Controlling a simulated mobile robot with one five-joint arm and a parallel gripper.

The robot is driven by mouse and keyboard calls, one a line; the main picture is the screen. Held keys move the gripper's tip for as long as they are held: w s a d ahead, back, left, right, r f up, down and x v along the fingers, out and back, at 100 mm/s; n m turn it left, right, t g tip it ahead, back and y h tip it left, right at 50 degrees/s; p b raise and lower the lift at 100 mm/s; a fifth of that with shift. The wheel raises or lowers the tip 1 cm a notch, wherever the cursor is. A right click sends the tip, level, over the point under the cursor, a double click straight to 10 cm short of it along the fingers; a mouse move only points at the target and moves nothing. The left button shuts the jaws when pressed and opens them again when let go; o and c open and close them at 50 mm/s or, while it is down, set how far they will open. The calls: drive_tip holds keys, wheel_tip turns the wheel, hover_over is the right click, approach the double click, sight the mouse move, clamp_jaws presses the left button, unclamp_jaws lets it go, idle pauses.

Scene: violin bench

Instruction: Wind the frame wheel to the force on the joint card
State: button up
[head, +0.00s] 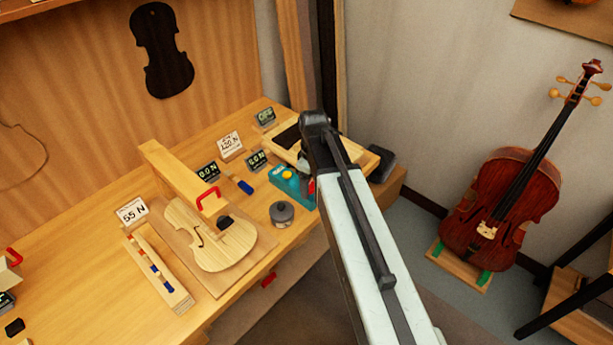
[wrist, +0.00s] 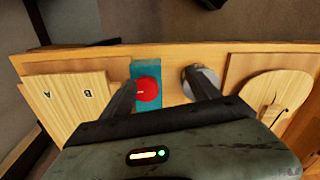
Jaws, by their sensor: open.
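A round red wheel (wrist: 148,89) sits on a teal unit (wrist: 140,70) in the wrist view. In the head view the teal unit (head: 291,187) stands at the bench's right end, and the wheel (head: 311,187) shows only as a red sliver beside my arm. My gripper (wrist: 162,75) is open and empty above them. The wheel lies between the fingers, nearer the left one, with no contact seen. A card reading 120 N (head: 230,144) and another reading 55 N (head: 132,211) stand on the bench. Small displays read 0.0 N (head: 257,160) and 0.0 N (head: 207,172).
Boards marked A and B (wrist: 68,100) lie left of the teal unit. A grey round weight-like cylinder (head: 282,213) stands close by it. A cello (head: 505,205) stands right.

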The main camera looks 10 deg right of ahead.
drive_tip(key=shift+n, duration=0.7)
drive_tip(key=w, duration=0.2)
drive_tip(key=w+r, duration=0.1)
drive_tip(key=w+r+p, duration=0.1)
drive_tip(key=w, duration=0.1)
drive_tip(key=shift+w, duration=0.3)
drive_tip(key=shift+r+p, duration=0.25)
drive_tip(key=shift+p, duration=0.15)
drive_tip(key=shift+s+f+b, duration=0.15)
drive_tip(key=shift+f+b, duration=0.1)
drive_tip(key=shift+b, duration=0.1)
wheel_tip(320, 180, down, 8)
drive_tip(key=b, duration=0.7)
drive_tip(key=shift+r+b, duration=0.1)
drive_tip(key=shift+b, duration=0.25)
drive_tip(key=shift+r, duration=0.1)
drive_tip(key=c, duration=1.4)
drive_tip(key=shift+o, duration=0.2)
drive_tip(key=m, duration=0.4)
drive_tip(key=shift+m, duration=0.3)
